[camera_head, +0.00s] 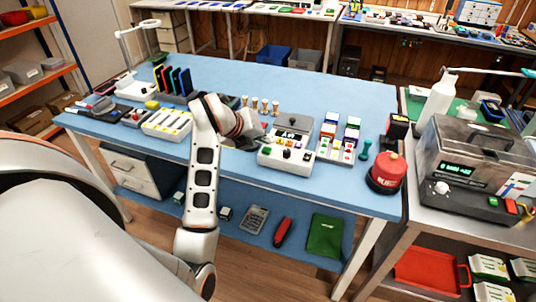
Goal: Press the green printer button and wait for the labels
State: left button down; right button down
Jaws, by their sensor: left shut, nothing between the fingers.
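A white device with a grey top part (287,158) stands on the blue table (225,82), right of the middle; it looks like the printer. My left gripper (252,141) is shut and empty. It is at the device's left edge, close to the buttons, and I cannot tell whether it touches one. No printed labels can be made out. My right gripper is not in view.
A panel with coloured buttons (336,149) stands right of the device, with stacked coloured boxes behind it. A red canister (386,174) stands near the table's right end. Several wooden stamps (264,106) stand behind my left gripper. A white slotted tray (167,125) lies to the left.

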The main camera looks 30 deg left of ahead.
pick_arm(q)
jog(key=shift+f, duration=0.15)
jog(key=shift+f, duration=0.1)
dwell(1.2)
jog(key=shift+f+b, duration=0.35)
jog(key=shift+f, duration=0.05)
jog(key=shift+f+b, duration=0.35)
jog(key=shift+f, duration=0.2)
dwell(0.9)
jog(key=shift+r, duration=0.1)
jog(key=shift+r+p, duration=0.65)
jog(key=shift+r, duration=0.25)
